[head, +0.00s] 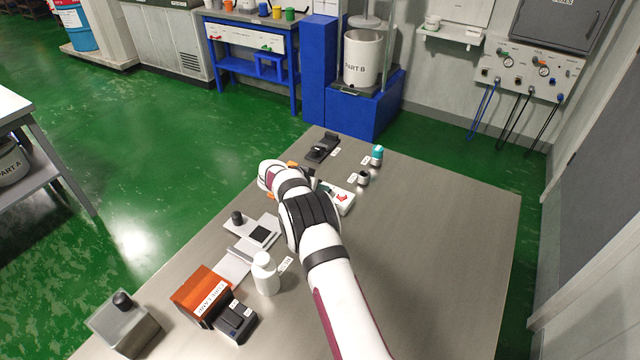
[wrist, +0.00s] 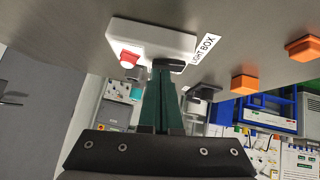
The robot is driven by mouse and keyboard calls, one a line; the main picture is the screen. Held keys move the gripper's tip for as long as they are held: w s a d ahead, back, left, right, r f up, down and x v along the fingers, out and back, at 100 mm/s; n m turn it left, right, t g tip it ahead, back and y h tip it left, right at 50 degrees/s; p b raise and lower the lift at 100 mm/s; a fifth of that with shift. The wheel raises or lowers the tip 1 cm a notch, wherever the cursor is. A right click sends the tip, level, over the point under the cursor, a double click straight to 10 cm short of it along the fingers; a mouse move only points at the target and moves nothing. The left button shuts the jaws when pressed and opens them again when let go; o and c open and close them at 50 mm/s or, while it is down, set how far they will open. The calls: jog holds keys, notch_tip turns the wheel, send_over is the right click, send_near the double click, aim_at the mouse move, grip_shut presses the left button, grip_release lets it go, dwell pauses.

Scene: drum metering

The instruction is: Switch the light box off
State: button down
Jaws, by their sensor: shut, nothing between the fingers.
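The light box (head: 345,200) is a white box on the metal bench, just right of my wrist in the head view. In the wrist view the light box (wrist: 165,38) is at the top, beside a "LIGHT BOX" label (wrist: 205,46). A red switch-like part (wrist: 130,58) shows at its left end; I cannot tell its position. My gripper (wrist: 166,65) has its dark green fingers shut and empty. Their tips appear at the box's near edge, right of the red part; I cannot tell whether they touch. In the head view my arm hides part of the gripper.
A black device (head: 322,147), a teal-capped bottle (head: 377,157) and a small jar (head: 362,178) stand beyond the light box. A white bottle (head: 265,277), an orange box (head: 203,290) and a black switch box (head: 236,320) stand nearer. The bench's right side is clear.

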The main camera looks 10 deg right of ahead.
jog(key=shift+s+d+f, duration=0.25)
jog(key=shift+f, duration=0.2)
jog(key=shift+w+a, duration=0.55)
jog(key=shift+a, duration=0.1)
jog(key=r, duration=0.4)
jog(key=shift+w+a, duration=0.2)
jog(key=shift+w, duration=0.1)
jog(key=v, duration=1)
jog(key=shift+r, duration=0.2)
